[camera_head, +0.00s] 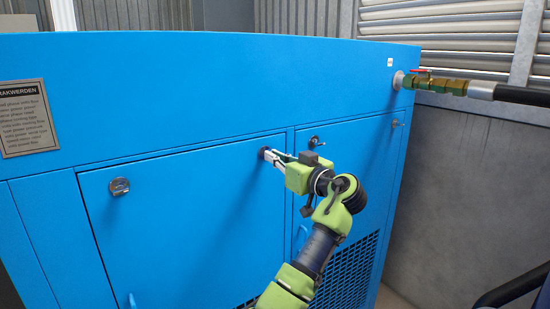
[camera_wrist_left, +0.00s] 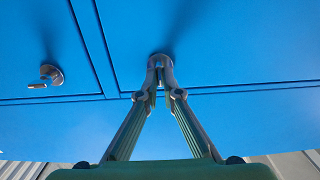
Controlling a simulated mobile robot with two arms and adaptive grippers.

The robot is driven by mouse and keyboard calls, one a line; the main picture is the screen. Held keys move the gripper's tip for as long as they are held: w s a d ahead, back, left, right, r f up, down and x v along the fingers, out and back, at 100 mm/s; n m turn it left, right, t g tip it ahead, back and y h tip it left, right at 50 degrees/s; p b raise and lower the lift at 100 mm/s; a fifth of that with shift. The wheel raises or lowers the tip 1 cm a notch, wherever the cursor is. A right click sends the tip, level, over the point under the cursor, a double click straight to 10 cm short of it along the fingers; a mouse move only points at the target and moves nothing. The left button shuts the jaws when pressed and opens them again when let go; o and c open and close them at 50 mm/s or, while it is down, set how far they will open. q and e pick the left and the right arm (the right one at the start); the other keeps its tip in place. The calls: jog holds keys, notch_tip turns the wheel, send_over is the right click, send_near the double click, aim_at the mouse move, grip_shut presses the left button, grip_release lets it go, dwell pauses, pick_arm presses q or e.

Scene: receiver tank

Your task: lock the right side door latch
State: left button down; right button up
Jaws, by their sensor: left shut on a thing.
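The blue cabinet has two doors side by side. My left gripper (camera_head: 272,156) is shut on the round metal latch at the upper right corner of the left door (camera_head: 180,235). In the left wrist view the gripper (camera_wrist_left: 161,90) closes on this latch (camera_wrist_left: 160,60), with the fingertips hiding part of it. A second latch (camera_head: 316,141) sits at the upper left corner of the right door (camera_head: 365,160); its small lever sticks out sideways in the left wrist view (camera_wrist_left: 47,77). Another latch (camera_head: 396,123) is at that door's upper right. My right gripper is not in view.
A further latch (camera_head: 119,186) is at the left door's upper left. A brass valve with a red handle (camera_head: 440,85) and a black hose (camera_head: 522,96) stick out at the upper right. A grey wall (camera_head: 470,190) stands to the right. A label plate (camera_head: 27,117) is at the left.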

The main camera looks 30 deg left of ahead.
pick_arm(q)
jog(key=shift+m, duration=0.3)
jog(key=shift+w+m+p, duration=0.2)
jog(key=shift+m+p, duration=1.95)
jog(key=shift+m, duration=6.45)
jog(key=shift+f, duration=0.1)
jog(key=c, duration=2.2)
grip_release()
jog(key=shift+d, duration=0.1)
